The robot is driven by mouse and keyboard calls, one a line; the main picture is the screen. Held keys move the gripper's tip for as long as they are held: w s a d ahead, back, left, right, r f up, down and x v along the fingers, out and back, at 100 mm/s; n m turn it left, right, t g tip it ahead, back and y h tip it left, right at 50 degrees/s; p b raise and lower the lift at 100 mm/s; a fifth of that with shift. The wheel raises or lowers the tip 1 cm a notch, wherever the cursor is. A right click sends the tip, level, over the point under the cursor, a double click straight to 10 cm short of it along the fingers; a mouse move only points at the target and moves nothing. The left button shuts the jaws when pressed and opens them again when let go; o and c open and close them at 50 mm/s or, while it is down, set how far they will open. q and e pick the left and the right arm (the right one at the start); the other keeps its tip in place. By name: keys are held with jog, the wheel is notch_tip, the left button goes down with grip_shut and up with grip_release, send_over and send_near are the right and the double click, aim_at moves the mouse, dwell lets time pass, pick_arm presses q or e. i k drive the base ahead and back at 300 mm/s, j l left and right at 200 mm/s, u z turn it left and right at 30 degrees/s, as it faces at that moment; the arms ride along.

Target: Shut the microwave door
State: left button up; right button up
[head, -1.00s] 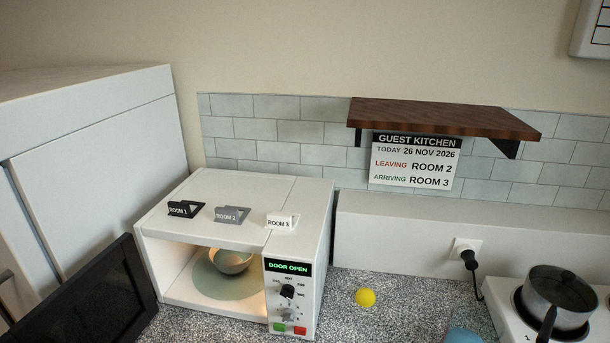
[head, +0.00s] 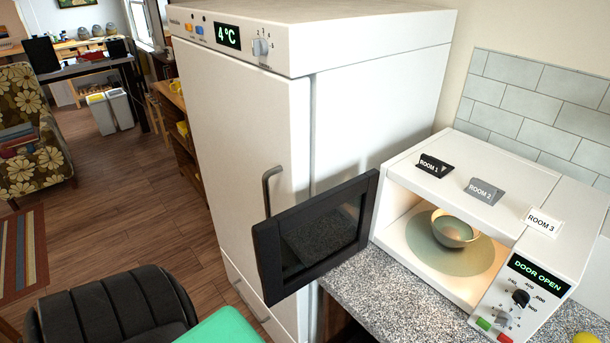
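The white microwave (head: 575,218) stands on a speckled counter at the right of the head view. Its black-framed door (head: 317,232) is swung wide open to the left, in front of the fridge. The lit cavity holds a bowl (head: 455,228) on a round turntable (head: 425,240). The display (head: 539,275) reads "DOOR OPEN", above knobs and a green and a red button. Neither of my grippers is in view.
A tall white fridge (head: 250,125) stands left of the microwave, showing 4°C. Room signs sit on the microwave top. A dark chair (head: 110,310) and a green surface (head: 225,328) are at the lower left. Wooden floor (head: 140,215) is open beyond.

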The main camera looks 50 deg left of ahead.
aim_at(318, 234)
jog(key=j+z, duration=0.1)
jog(key=j, duration=0.3)
jog(key=k+j, duration=0.1)
jog(key=j, duration=0.3)
jog(key=k+j+z, duration=0.15)
jog(key=j, duration=0.25)
jog(key=j+z, duration=0.1)
jog(key=j, duration=0.3)
jog(key=k+j+z, duration=0.1)
jog(key=j, duration=0.3)
jog(key=k+j, duration=0.15)
jog(key=j, duration=0.25)
jog(key=z, duration=0.05)
